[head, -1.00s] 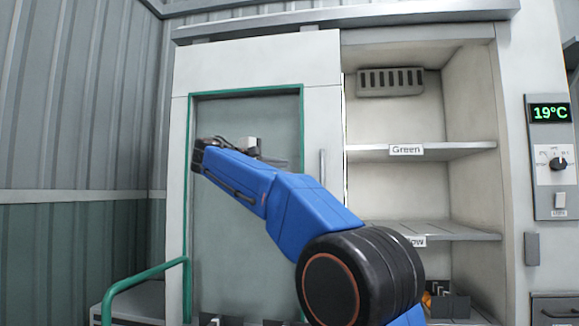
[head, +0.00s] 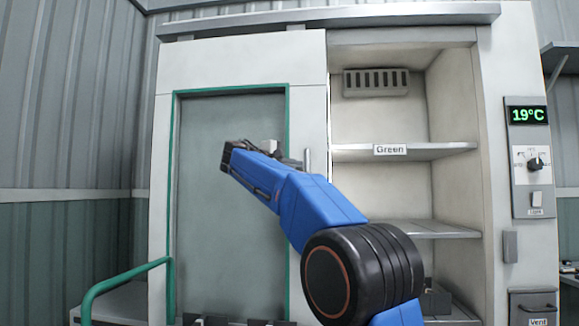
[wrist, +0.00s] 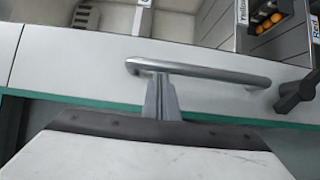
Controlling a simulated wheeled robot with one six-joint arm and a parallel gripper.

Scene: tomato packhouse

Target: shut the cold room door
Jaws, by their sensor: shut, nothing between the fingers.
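The cold room door (head: 306,100) is a pale sliding panel with a green-edged grey window. It stands to the left, leaving the shelved opening on the right uncovered. Its upright bar handle (head: 308,161) is near its right edge. In the wrist view the handle (wrist: 205,69) runs across the picture. My gripper (head: 291,162) is in front of the window, just left of the handle. In the wrist view my gripper's fingers (wrist: 160,97) are shut and empty, with their tips beside one end of the bar. I cannot tell whether they touch it.
A top rail (head: 330,20) runs above door and opening. Inside are shelves, one labelled Green (head: 390,150), and orange tomatoes (wrist: 268,20). A control panel (head: 527,158) reading 19°C is at right. A green rail (head: 120,280) stands at lower left.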

